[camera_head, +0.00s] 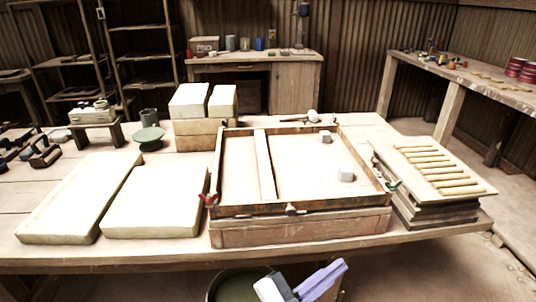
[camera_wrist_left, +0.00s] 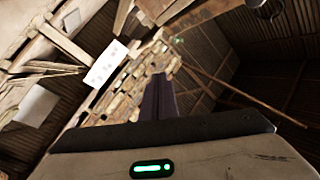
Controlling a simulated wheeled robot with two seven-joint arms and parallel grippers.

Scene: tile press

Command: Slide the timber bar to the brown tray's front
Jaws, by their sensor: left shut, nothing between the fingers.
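The brown tray (camera_head: 340,204) is a wide, shallow frame with a pale floor, standing on a wooden base near the table's front edge. The timber bar (camera_head: 264,165) is a pale narrow strip lying inside it, left of the middle, running from the back wall to the front wall. My left gripper (camera_head: 338,268) is low in front of the table, below the tray, with its purple fingers shut and empty. The fingers (camera_wrist_left: 158,100) also show in the left wrist view, away from the tray and bar. My right gripper is not in view.
Two small grey blocks (camera_head: 346,174) sit in the tray's right part. A red clamp (camera_head: 209,199) and a green clamp (camera_head: 393,186) are at its front corners. Pale slabs (camera_head: 155,203) lie to the left; a board with rolls (camera_head: 440,170) is at the right.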

